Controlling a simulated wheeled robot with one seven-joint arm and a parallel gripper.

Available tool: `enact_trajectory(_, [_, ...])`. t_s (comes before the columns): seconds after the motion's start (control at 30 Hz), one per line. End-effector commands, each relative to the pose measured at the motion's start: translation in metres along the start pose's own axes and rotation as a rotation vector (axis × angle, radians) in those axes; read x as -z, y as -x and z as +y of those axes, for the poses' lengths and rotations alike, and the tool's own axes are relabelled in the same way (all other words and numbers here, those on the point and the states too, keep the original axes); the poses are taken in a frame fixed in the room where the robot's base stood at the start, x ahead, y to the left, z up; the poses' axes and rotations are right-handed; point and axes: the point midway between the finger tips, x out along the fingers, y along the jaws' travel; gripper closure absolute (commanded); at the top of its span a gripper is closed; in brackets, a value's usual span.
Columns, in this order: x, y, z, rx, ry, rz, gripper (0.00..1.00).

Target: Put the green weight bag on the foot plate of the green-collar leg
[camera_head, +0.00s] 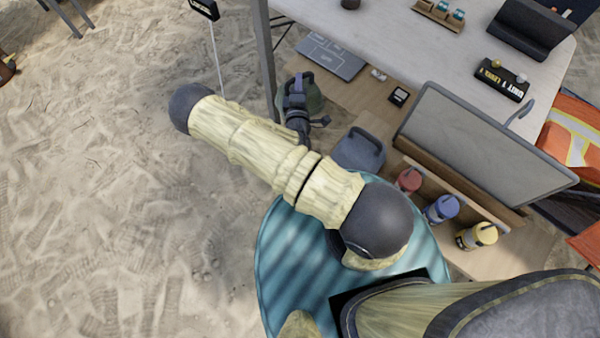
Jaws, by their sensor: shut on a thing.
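My gripper (298,84) is shut on the green weight bag (314,98), right of the grey table leg in the picture. The bag is a dull green lump, partly hidden behind the gripper. I cannot tell whether it hangs clear or touches something below. The grey table leg (264,50) runs down to the sand from the table's left end. I cannot make out a green collar or a foot plate on it.
A white table (400,45) fills the upper right. A wooden surface (350,95) carries a laptop-like panel (330,56), a blue-grey handled container (360,149) and red (408,180), blue (441,209) and yellow (477,235) bottles. Open sand (110,190) lies left.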

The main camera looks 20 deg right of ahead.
Motion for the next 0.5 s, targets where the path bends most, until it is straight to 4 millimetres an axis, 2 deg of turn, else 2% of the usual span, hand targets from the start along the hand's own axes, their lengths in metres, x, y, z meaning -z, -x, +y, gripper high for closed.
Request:
enact_trajectory(0.03, [0.000,-0.002,-0.011,-0.012,-0.002,-0.007,1.00])
enact_trajectory(0.5, [-0.001,-0.002,-0.080,-0.012,-0.003,-0.072,1.00])
